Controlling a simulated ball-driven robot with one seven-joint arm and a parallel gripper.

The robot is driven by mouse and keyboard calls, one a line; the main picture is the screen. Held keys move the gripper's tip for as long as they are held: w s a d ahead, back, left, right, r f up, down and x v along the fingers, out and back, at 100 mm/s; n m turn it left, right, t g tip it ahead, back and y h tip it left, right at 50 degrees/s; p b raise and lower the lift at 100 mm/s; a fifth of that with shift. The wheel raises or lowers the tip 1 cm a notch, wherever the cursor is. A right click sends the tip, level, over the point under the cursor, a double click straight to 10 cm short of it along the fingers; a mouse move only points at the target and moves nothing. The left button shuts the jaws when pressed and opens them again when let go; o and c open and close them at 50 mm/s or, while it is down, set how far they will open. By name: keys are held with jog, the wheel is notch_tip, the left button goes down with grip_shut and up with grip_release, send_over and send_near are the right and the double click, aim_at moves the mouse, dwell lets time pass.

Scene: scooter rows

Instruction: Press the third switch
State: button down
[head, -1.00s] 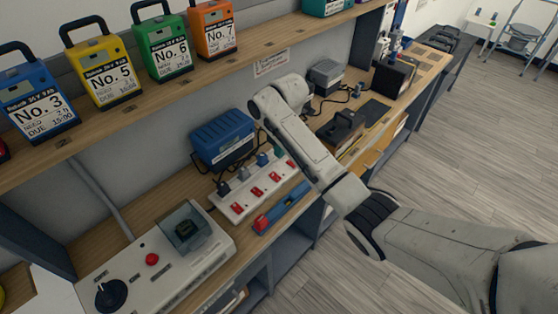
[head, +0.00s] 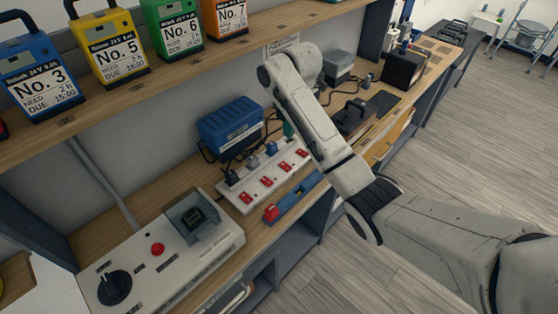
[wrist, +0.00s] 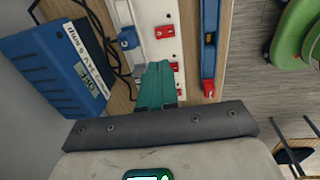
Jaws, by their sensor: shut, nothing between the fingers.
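A white power strip (head: 258,198) lies on the wooden bench with a row of several red switches, such as one (head: 284,167) near the middle of the row. Dark and blue plugs sit along its back side. In the wrist view the strip (wrist: 148,14) runs away from me, with a red switch (wrist: 165,32) past the fingertips and another (wrist: 175,66) just right of them. My gripper (wrist: 158,66) has teal fingers closed together, empty, over the strip; contact cannot be told. The fingers hide part of the strip. In the head view only a teal bit shows behind my arm.
A blue charger box (head: 230,127) stands behind the strip. A blue bar with a red end (head: 292,200) lies in front of it. A grey control box with a red button (head: 157,249) is at the left. Numbered batteries (head: 115,46) stand on the shelf above.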

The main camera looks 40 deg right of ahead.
aim_at(284, 164)
jog(key=shift+r, duration=0.1)
dwell(0.3)
jog(key=f, duration=0.4)
jog(key=w+f+p, duration=0.1)
jog(key=f, duration=0.7)
jog(key=shift+w+f+p, duration=0.3)
jog(key=shift+f, duration=0.05)
jog(key=shift+w+f, duration=0.1)
jog(key=shift+f, duration=0.55)
jog(key=shift+w+f+b, duration=0.1)
jog(key=shift+f+b, duration=0.3)
jog(key=shift+r, duration=0.2)
jog(key=shift+s+p, duration=0.25)
jog(key=shift+p, duration=0.2)
